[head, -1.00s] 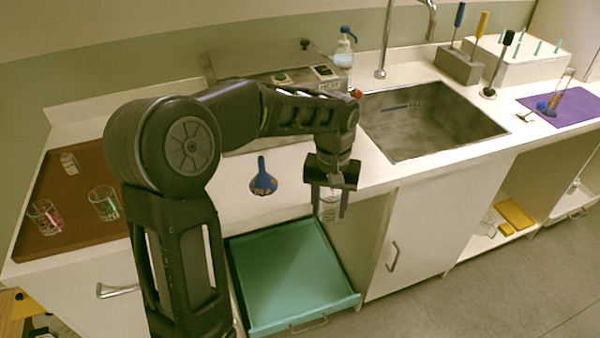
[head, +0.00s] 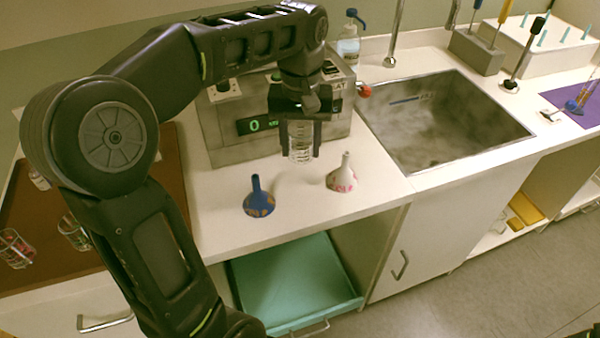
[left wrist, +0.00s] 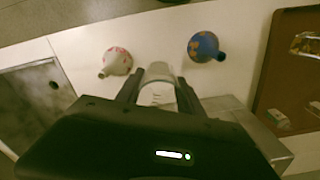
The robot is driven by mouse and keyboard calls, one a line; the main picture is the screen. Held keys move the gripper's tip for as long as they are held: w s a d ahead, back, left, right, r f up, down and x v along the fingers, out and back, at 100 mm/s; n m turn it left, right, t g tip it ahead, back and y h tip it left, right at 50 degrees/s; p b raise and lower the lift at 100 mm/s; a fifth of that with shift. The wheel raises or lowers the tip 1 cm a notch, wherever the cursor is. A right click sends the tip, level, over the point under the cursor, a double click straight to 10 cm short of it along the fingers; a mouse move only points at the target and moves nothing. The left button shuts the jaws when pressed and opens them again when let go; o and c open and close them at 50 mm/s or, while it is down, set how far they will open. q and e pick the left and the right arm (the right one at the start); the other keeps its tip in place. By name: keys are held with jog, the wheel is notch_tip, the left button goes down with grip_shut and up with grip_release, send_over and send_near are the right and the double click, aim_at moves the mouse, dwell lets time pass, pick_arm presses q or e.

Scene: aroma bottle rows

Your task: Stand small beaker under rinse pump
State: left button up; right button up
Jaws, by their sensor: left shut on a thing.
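My left gripper (head: 300,148) is shut on a small clear beaker (head: 300,135) with markings, held upright between the two fingers in front of the grey machine. The beaker also shows between the fingers in the left wrist view (left wrist: 157,92). I cannot tell whether its base touches the counter. A clear bottle with a blue pump head (head: 349,42) stands behind, between the machine and the sink. The machine (head: 225,140) has a green display reading 0 and a red knob on its right. Which of these is the rinse pump is not marked. My right gripper is not in view.
A blue flask (head: 259,200) and a white patterned flask (head: 342,177) stand on the counter close in front of the beaker. The sink (head: 440,120) is to the right. A brown tray (head: 110,265) with glasses is at left. A teal drawer (head: 290,285) is open below.

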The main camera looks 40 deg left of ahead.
pick_arm(q)
jog(key=shift+s+d+r, duration=0.15)
jog(key=shift+s+d, duration=0.05)
jog(key=shift+s, duration=0.05)
send_over(301, 189)
jog(key=shift+f, duration=3.2)
jog(key=shift+f, duration=1.85)
jog(key=shift+f, duration=0.2)
jog(key=o, duration=1.3)
jog(key=shift+o, duration=0.2)
jog(key=shift+r, duration=0.15)
